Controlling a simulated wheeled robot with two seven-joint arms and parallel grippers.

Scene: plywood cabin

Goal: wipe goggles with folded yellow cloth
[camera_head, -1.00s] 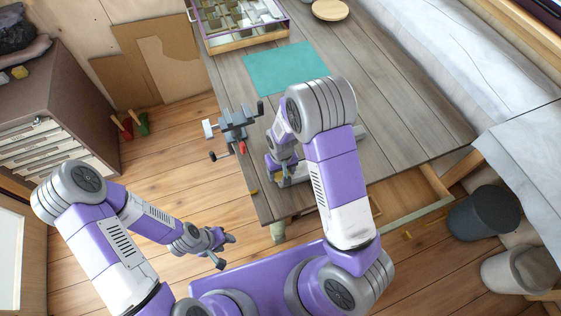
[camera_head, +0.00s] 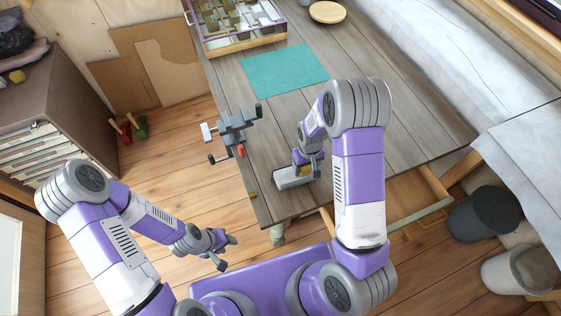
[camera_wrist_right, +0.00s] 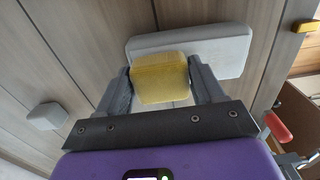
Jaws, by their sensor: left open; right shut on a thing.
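The folded yellow cloth (camera_wrist_right: 160,77) is a small thick pad held between the two fingers of my right gripper (camera_wrist_right: 162,88). In the head view my right gripper (camera_head: 308,166) is low over the near left part of the table, mostly hidden by its arm. A pale grey rounded slab (camera_wrist_right: 212,50) lies just beyond the cloth and partly behind it; it also shows in the head view (camera_head: 290,180). I cannot tell whether it is the goggles, or whether the cloth touches it. My left gripper (camera_head: 228,252) is open and empty, low beside the table.
A grey vise (camera_head: 235,127) with a red-tipped handle is on the table's left edge. A teal mat (camera_head: 285,71), a divided tray (camera_head: 248,42) and a round wooden disc (camera_head: 328,12) are farther back. A small grey block (camera_wrist_right: 46,116) shows in the wrist view. The table's middle is clear.

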